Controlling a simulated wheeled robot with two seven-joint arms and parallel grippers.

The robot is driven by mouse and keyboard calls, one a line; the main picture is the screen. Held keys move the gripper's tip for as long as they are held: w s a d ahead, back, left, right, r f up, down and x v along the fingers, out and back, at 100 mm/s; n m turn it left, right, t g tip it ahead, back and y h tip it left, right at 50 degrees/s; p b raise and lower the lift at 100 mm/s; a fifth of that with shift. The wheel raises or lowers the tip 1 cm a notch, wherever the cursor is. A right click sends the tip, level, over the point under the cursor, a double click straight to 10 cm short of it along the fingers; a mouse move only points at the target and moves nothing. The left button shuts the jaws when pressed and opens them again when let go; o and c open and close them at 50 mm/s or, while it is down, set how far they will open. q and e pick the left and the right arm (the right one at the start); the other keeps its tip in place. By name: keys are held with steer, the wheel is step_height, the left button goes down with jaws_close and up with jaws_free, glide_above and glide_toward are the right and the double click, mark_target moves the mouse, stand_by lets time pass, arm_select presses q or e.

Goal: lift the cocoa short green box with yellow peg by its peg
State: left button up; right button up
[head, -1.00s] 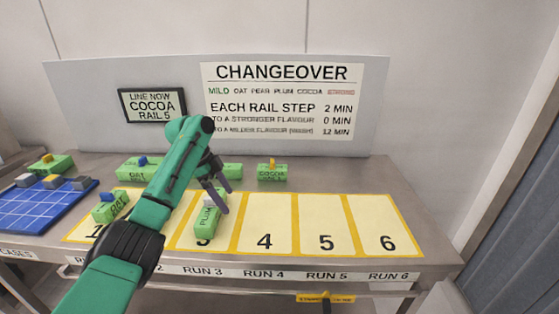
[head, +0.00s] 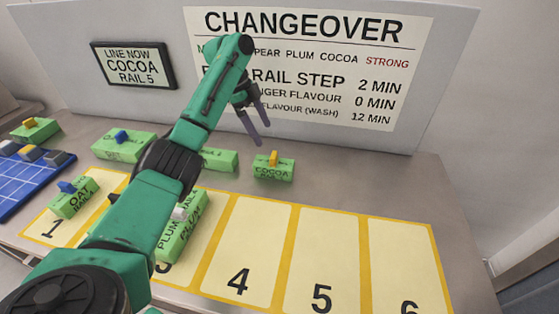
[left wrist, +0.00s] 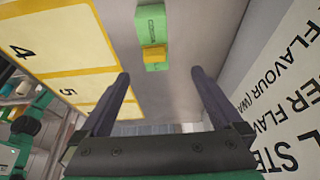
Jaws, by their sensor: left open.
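The short green cocoa box (head: 273,174) stands upright on the bare steel table behind the numbered pads, with its yellow peg (head: 273,158) on top. Both also show in the left wrist view, the box (left wrist: 151,24) at top centre and the peg (left wrist: 154,54) below it. My left gripper (head: 259,130) is open and empty, in the air above and slightly left of the box in the head view. In the left wrist view its fingers (left wrist: 160,73) are spread, with the peg beyond and between their tips. The gripper is not touching the box. My right gripper is not in view.
A green plum box (head: 172,242) is on pad 3, partly behind my arm. An oat box (head: 72,203) is on pad 1. Other green boxes (head: 120,147) stand left; one (head: 220,160) is partly hidden. The sign panel (head: 400,140) rises behind. Table right of the cocoa box is clear.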

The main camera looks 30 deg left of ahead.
arm_select(q)
steer(key=p, duration=0.2)
glide_above(276, 162)
steer(key=a, duration=0.2)
steer(key=f, duration=0.5)
steer(key=shift+s+a+f, duration=0.15)
steer(key=shift+a+f, duration=0.05)
steer(key=p+x, duration=0.2)
steer(key=x, duration=0.4)
steer(key=shift+d+f, duration=0.2)
steer(key=shift+f, duration=0.15)
steer(key=shift+d+f, duration=0.1)
steer(key=shift+f, duration=0.25)
steer(key=c, duration=1.5)
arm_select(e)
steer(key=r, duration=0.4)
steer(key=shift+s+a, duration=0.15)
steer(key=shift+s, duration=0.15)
